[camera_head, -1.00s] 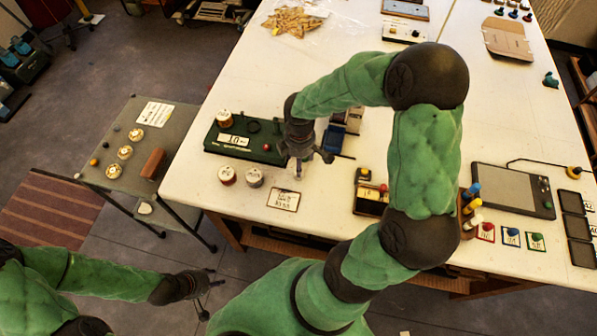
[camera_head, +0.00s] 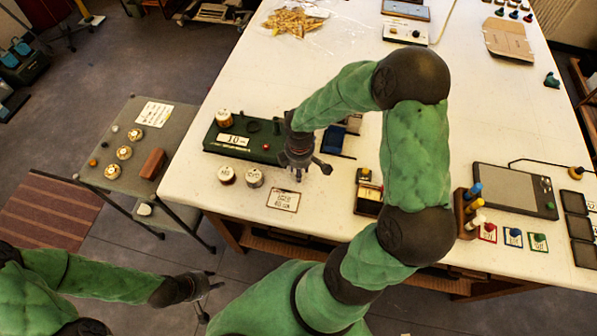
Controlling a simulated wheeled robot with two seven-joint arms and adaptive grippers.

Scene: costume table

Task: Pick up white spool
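A pale, whitish spool (camera_head: 254,178) stands upright on the white table near its left front edge.
A small label card (camera_head: 283,198) lies in front of my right gripper. A blue box (camera_head: 333,140) stands behind it, and a dark box (camera_head: 368,195) is to its right. A grey side table (camera_head: 125,190) stands at the left. The table's middle back is clear.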

